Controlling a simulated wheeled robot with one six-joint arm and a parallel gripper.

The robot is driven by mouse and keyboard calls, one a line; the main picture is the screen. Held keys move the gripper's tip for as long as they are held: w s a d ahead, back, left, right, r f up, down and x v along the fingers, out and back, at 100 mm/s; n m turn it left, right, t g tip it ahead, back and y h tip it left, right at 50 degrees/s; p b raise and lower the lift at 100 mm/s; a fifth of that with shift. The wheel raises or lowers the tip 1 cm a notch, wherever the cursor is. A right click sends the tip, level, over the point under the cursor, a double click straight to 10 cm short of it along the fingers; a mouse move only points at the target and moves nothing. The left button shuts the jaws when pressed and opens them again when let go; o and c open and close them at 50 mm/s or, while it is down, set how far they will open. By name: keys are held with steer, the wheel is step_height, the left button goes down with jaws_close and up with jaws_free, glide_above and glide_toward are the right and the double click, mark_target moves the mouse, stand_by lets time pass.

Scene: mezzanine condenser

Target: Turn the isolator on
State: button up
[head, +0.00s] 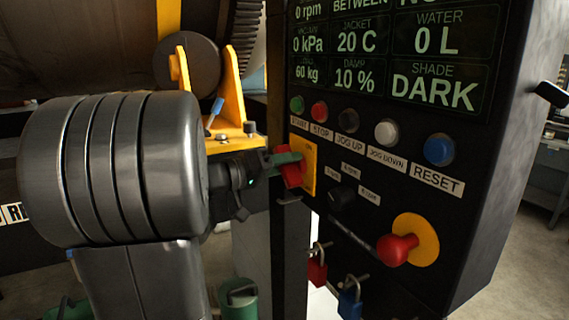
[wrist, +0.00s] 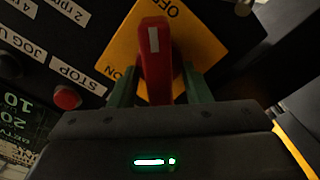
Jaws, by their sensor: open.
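The isolator is a red handle (head: 293,173) on a yellow plate (head: 309,160), at the left edge of the black control panel. In the wrist view the red handle (wrist: 156,65) stands upright in the picture, with a white mark near its top. The yellow plate (wrist: 120,45) reads OFF at the upper right and ON at the lower left. My gripper (head: 283,160) is at the handle. Its green fingers (wrist: 160,92) are open, one on each side of the handle. Whether they touch it I cannot tell.
The panel (head: 460,220) carries a row of buttons, including red STOP (head: 319,111) and blue RESET (head: 439,150). A red emergency knob (head: 397,248) sticks out at the lower right. Red (head: 317,268) and blue padlocks (head: 350,300) hang below. A yellow bracket (head: 232,90) stands behind my wrist.

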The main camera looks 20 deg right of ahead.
jaws_close()
steer(key=n, duration=0.1)
steer(key=n+b, duration=0.2)
steer(key=shift+w+f+n, duration=0.1)
steer(key=shift+f+n, duration=0.15)
steer(key=shift+n, duration=0.05)
steer(key=n+b, duration=0.1)
steer(key=n, duration=0.3)
steer(key=shift+n, duration=0.3)
steer(key=n+p, duration=0.1)
steer(key=n, duration=0.4)
steer(key=shift+f, duration=0.1)
steer(key=shift+f+n+p, duration=0.2)
steer(key=shift+n+p, duration=0.85)
steer(key=shift+n, duration=1.25)
